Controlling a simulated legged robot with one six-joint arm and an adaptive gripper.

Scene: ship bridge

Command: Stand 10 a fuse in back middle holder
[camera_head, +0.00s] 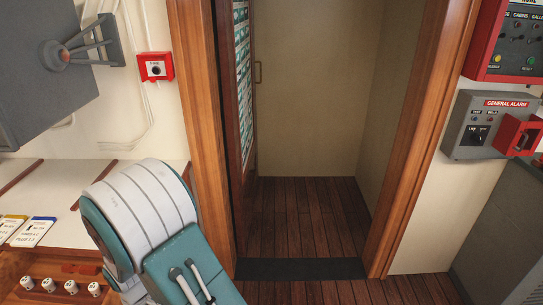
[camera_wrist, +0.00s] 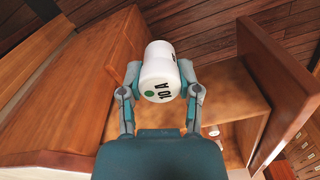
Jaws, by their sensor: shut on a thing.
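The 10 A fuse (camera_wrist: 158,62) is a white cylinder with a green dot and black "10 A" lettering on the end facing the wrist camera. My gripper (camera_wrist: 160,78) is shut on it, one finger at each side, and holds it over wooden boards in the wrist view. In the head view my arm crosses the lower left, and the gripper and held fuse do not show. I cannot make out the back middle holder in either view.
Several small white capped pieces (camera_head: 71,287) sit in a wooden rack at the head view's lower left, below printed cards (camera_head: 36,231). A wood-framed doorway (camera_head: 307,130) stands open in the middle. In the wrist view, wooden panels (camera_wrist: 285,75) rise beside my gripper.

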